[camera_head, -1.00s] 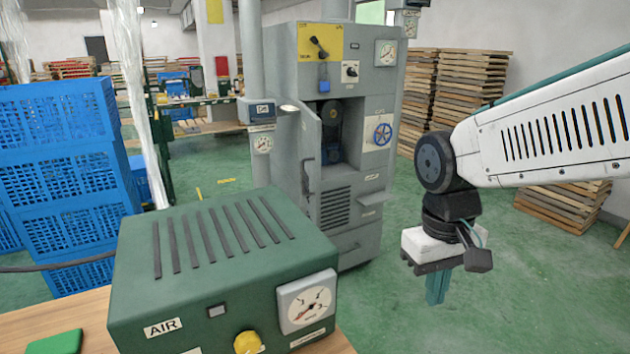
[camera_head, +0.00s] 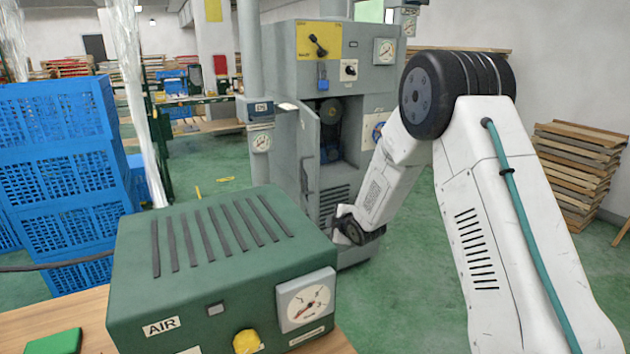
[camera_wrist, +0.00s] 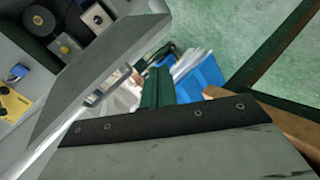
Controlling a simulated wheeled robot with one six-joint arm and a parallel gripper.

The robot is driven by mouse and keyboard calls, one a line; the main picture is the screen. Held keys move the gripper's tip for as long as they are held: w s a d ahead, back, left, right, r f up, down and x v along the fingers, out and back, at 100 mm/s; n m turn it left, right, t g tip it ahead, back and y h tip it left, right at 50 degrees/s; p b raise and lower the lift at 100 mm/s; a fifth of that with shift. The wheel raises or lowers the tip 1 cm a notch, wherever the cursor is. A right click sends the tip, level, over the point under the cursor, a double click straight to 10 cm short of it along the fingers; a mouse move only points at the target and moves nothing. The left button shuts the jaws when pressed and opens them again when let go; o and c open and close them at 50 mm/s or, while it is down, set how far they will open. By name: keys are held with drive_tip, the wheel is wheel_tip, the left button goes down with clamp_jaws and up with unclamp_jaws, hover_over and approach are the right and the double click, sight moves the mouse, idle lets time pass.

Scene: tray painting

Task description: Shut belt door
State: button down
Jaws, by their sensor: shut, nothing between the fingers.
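The belt door is a grey metal panel (camera_head: 309,140) on the grey machine cabinet. It stands open, with the belt and pulley (camera_head: 331,112) showing inside the opening. In the wrist view, the door (camera_wrist: 105,62) slants across the left half, with its bar handle (camera_wrist: 95,98) on the face towards my gripper. My gripper's green fingers (camera_wrist: 157,88) are shut and empty, beside the door's outer face, right of the handle. I cannot tell whether they touch the door. In the head view, the fingers are hidden.
A green AIR box (camera_head: 215,265) stands on a wooden bench in front, close to my wrist. Blue crates (camera_head: 65,180) are stacked at left. Wooden pallets (camera_head: 575,165) are stacked at right. Green floor between cabinet and pallets is clear.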

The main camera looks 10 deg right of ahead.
sight(316, 179)
drive_tip(key=w+a+r+n+t+y, duration=0.35)
drive_tip(key=r+n+t, duration=0.2)
drive_tip(key=r, duration=0.45)
drive_tip(key=shift+n+g, duration=0.25)
drive_tip(key=shift+g, duration=0.1)
drive_tip(key=shift+w+d+f, duration=0.1)
drive_tip(key=shift+w+d, duration=0.1)
drive_tip(key=shift+w, duration=1.4)
drive_tip(key=shift+w+d+f, duration=0.1)
drive_tip(key=shift+w+d, duration=0.1)
drive_tip(key=shift+w, duration=1.35)
drive_tip(key=shift+w+d+f, duration=0.1)
drive_tip(key=shift+w+d, duration=0.1)
drive_tip(key=shift+w, duration=1.4)
drive_tip(key=shift+d, duration=0.1)
